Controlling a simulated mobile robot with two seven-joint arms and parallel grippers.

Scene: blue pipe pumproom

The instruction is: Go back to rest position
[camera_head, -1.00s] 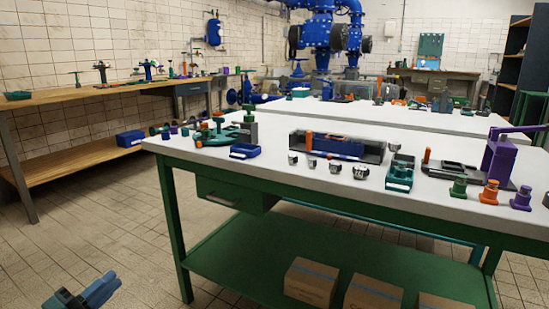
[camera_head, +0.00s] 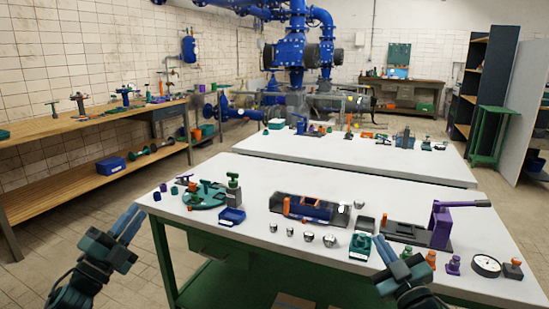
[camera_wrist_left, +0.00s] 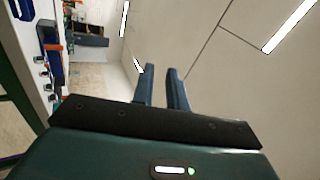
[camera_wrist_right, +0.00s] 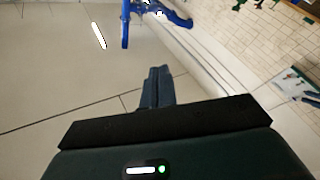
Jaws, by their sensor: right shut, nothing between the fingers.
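My left gripper (camera_head: 131,221) is at the lower left of the head view, raised in front of the near table's left end. In the left wrist view its two fingers (camera_wrist_left: 163,72) stand apart with an empty gap between them. My right gripper (camera_head: 384,252) is at the lower right of the head view, in front of the table's near edge and pointing up. In the right wrist view its fingers (camera_wrist_right: 157,72) are together with nothing between them. Neither gripper touches anything that I can see.
A white-topped table (camera_head: 262,182) stands ahead, holding a blue tray (camera_head: 232,217), a dark case (camera_head: 310,208), a purple press (camera_head: 440,225), a gauge (camera_head: 486,265) and several small parts. A wooden bench (camera_head: 85,128) runs along the left wall. Floor is clear at the left.

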